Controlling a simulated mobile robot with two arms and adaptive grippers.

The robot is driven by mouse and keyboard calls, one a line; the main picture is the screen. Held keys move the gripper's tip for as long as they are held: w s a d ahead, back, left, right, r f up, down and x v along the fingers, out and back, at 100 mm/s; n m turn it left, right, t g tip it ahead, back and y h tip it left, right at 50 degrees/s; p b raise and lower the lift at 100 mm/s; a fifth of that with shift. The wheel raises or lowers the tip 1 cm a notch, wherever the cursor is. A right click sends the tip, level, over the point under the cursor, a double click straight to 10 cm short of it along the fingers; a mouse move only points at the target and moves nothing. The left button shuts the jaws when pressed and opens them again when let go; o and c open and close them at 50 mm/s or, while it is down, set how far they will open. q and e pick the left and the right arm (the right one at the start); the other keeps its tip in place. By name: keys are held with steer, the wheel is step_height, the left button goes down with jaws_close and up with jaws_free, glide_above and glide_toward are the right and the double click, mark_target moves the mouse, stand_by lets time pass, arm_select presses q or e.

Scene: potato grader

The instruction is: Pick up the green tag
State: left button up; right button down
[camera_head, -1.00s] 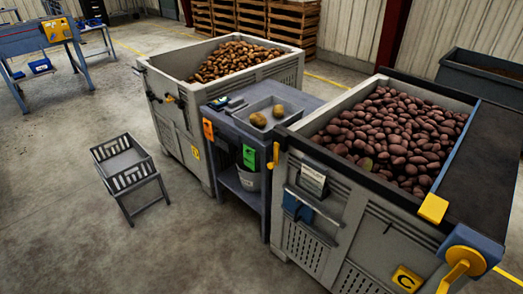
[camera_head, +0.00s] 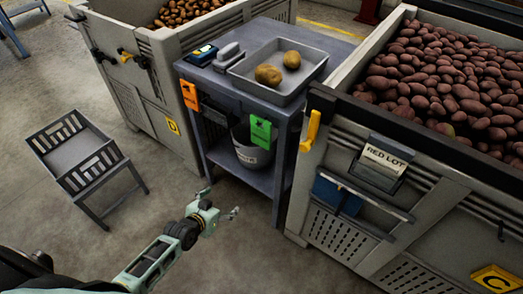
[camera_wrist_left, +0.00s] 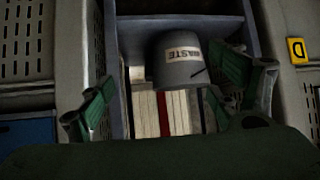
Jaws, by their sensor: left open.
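The green tag (camera_head: 261,132) hangs at the front right of the grey-blue table (camera_head: 316,42), just below its top edge. It is not clearly visible in the left wrist view. My left gripper (camera_head: 219,201) is open and empty, in front of the table and below and left of the tag in the head view. It is apart from the tag. In the left wrist view its fingers (camera_wrist_left: 165,105) are spread, with the waste bucket (camera_wrist_left: 183,62) showing beyond them. My right gripper is not in view.
An orange tag (camera_head: 189,95) hangs at the table's front left. A tray (camera_head: 307,80) with two potatoes is on top. Crates of potatoes (camera_head: 205,40) and red potatoes (camera_head: 335,150) flank the table. A grey rack (camera_head: 82,160) stands on open floor at left.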

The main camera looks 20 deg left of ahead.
arm_select(q)
steer(key=w+d+r+t+h+b, duration=0.1)
steer(key=w+d+r+t+b, duration=0.15)
steer(key=w+r+b, duration=0.4)
steer(key=m+t+h+b, duration=0.2)
steer(key=t+h+b, duration=0.2)
steer(key=b, duration=0.2)
glide_toward(260, 130)
steer(key=w, duration=0.2)
steer(key=x, duration=0.6)
steer(key=shift+d+f, duration=0.2)
steer(key=shift+d, duration=0.15)
steer(key=shift+w+d, duration=0.15)
steer(key=shift+w, duration=0.25)
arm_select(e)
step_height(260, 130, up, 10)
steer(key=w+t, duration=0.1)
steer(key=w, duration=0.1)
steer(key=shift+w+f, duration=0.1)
arm_select(q)
steer(key=c, duration=1.2)
steer(key=shift+c, duration=0.2)
steer(key=shift+r, duration=0.15)
